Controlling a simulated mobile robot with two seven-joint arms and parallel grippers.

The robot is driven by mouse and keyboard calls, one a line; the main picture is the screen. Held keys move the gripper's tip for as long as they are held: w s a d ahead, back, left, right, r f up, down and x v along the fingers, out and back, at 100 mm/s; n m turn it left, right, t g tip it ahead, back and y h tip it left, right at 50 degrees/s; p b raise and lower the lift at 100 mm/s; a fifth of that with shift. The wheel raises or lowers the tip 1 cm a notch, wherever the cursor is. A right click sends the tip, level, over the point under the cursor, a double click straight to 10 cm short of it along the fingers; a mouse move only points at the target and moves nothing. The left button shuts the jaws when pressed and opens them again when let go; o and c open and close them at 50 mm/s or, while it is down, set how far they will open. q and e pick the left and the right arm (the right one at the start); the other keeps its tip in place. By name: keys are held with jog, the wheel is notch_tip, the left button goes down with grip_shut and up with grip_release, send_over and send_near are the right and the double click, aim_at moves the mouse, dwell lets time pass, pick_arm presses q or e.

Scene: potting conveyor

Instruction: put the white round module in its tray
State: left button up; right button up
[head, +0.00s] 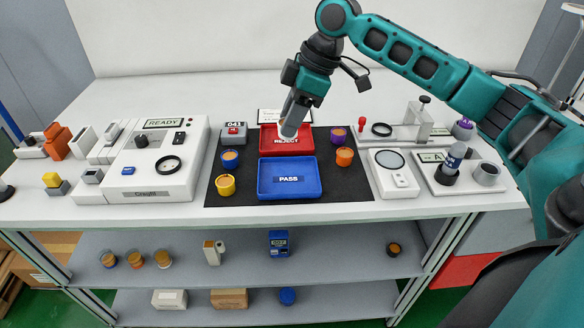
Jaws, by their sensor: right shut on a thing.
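My right gripper (292,118) reaches down from the upper right over the black mat. It is shut on the white round module (288,131), which shows small between the fingertips and is partly covered by them. The module is over the red REJECT tray (287,150) as seen from here; I cannot tell its exact height above it. The blue PASS tray (290,192) lies nearer, in front of the red tray, and looks empty. My left gripper is not in view.
Blue (229,159) and yellow (225,184) round modules stand left of the trays, purple (338,135) and orange (344,156) ones right. A white READY machine (155,170) stands left; a scale-like device (393,172) and fixtures stand right. The table's front strip is clear.

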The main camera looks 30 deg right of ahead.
notch_tip(320, 180, down, 12)
jog(key=shift+r+b, duration=0.15)
jog(key=shift+b, duration=0.55)
jog(key=shift+f, duration=0.2)
jog(key=o, duration=1.1)
